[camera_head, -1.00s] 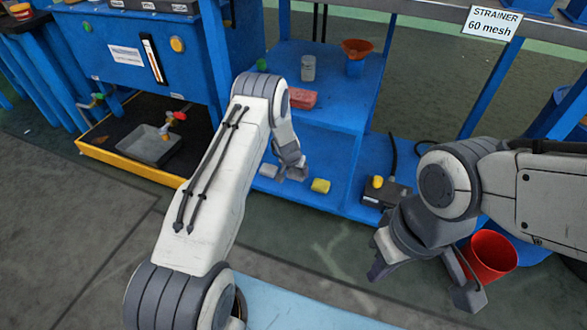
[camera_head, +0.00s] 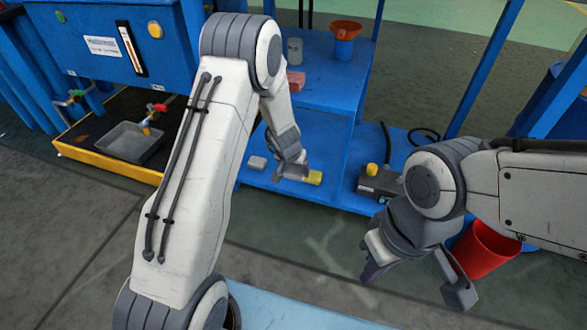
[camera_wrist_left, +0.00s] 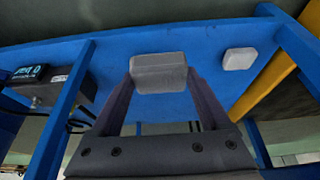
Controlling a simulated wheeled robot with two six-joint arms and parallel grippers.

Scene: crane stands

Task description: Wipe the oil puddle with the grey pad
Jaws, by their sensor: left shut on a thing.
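My left gripper (camera_head: 290,168) is low over the blue lower shelf (camera_head: 290,140) of the bench. In the left wrist view its fingers (camera_wrist_left: 160,85) are shut on a grey pad (camera_wrist_left: 158,72). In the head view the pad is mostly hidden by the gripper. A yellow block (camera_head: 314,177) lies just right of the gripper, and a pale block (camera_head: 257,163) lies to its left; the pale block also shows in the wrist view (camera_wrist_left: 239,59). My right gripper (camera_head: 415,275) is open and empty, over the floor. I cannot make out an oil puddle for certain.
A black device (camera_head: 382,182) with a yellow knob stands right of the blocks. A red bucket (camera_head: 485,250) is beside my right gripper. A dark tray with a yellow edge (camera_head: 105,160) holds a grey pan (camera_head: 128,142). The floor in front is clear.

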